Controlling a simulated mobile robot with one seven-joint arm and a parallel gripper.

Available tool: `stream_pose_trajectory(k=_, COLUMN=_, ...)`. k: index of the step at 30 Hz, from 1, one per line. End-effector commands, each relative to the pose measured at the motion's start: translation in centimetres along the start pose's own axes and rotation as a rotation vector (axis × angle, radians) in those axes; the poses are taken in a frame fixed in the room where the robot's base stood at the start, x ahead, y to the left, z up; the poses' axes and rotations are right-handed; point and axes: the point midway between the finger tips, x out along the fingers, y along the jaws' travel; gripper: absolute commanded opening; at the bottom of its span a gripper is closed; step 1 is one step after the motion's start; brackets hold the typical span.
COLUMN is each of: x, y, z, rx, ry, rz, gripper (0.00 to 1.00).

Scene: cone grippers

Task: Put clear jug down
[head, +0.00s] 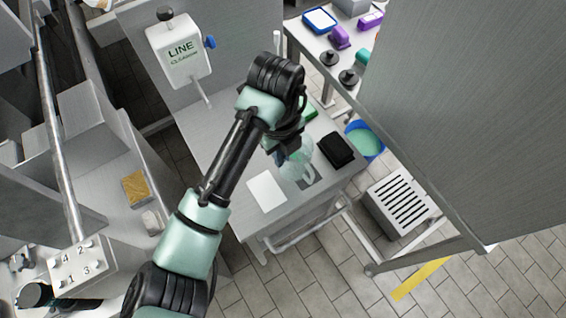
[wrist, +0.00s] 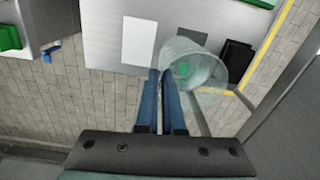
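The clear jug (head: 297,167) is see-through with a greenish tint and shows below my gripper (head: 287,156) over the grey counter (head: 235,165). In the wrist view the jug (wrist: 205,72) is just right of the blue fingertips of my gripper (wrist: 161,74). The fingers are close together with a narrow gap, and appear shut on the jug at its near left side. The exact grip is hard to see. I cannot tell whether the jug's base touches the counter.
A white sheet (head: 267,191) lies on the counter left of the jug, and a black item (head: 337,149) lies right of it. A blue-rimmed bucket (head: 365,140) and a slotted grey box (head: 400,203) are beyond the right edge. A tall grey panel (head: 470,100) stands at right.

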Motion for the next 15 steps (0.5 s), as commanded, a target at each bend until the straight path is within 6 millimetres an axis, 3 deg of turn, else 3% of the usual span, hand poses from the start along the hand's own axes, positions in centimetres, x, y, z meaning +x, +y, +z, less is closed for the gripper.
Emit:
stream_pose_trajectory(k=9, x=3.5, y=0.1, z=0.0, rx=-0.002, ry=0.000, rz=0.000, gripper=0.00)
stream_pose_trajectory(k=15, x=4.2, y=0.1, z=0.1, rx=0.000, ry=-0.003, rz=-0.001, gripper=0.00)
